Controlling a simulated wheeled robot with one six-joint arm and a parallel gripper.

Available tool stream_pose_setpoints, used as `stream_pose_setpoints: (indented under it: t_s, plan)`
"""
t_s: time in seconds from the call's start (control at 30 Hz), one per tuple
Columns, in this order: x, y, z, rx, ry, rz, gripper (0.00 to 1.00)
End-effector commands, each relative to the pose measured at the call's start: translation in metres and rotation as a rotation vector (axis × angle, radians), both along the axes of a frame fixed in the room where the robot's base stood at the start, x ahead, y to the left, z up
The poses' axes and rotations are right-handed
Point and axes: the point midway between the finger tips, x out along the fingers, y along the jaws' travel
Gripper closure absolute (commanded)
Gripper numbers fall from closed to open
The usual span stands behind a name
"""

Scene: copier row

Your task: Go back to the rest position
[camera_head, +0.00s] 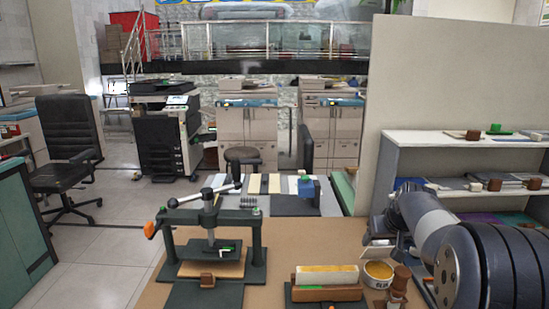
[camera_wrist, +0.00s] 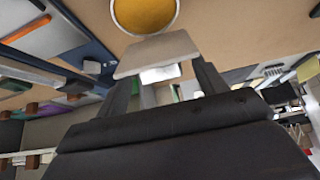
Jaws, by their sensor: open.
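My gripper (camera_head: 379,243) is low over the right part of the brown work table, at the end of my grey arm. In the wrist view my gripper (camera_wrist: 166,72) shows two dark fingers set apart, so it is open. A pale flat piece (camera_wrist: 156,52) shows at the fingertips, with a small white part below it. I cannot tell whether it touches the fingers. A round pot with a yellow-brown fill (camera_head: 378,273) stands just below the gripper in the head view. It also shows beyond the fingertips in the wrist view (camera_wrist: 145,14).
A dark press (camera_head: 210,240) with a lever stands left on the table. A wooden block with a pale yellow top (camera_head: 327,276) and a brown stamp-like piece (camera_head: 398,285) flank the pot. A grey shelf unit (camera_head: 460,152) and partition (camera_head: 420,90) stand close on the right.

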Motion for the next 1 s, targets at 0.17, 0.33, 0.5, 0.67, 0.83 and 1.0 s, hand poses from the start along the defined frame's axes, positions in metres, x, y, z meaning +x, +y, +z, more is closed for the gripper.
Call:
stream_pose_setpoints:
  t_s: [0.17,0.33,0.5,0.67,0.83,1.0]
  plan:
    - [0.0,0.0,0.001,0.0,0.007,0.0,0.33]
    - [0.0,0.0,0.0,0.0,0.008,0.0,0.33]
    - [0.0,0.0,-0.001,0.0,0.001,0.0,0.33]
    - [-0.007,0.0,0.008,-0.002,-0.023,-0.001,0.33]
    - [-0.025,0.0,0.039,-0.002,-0.022,-0.001,0.33]
    - [-0.044,0.0,0.067,-0.002,-0.022,-0.001,0.33]
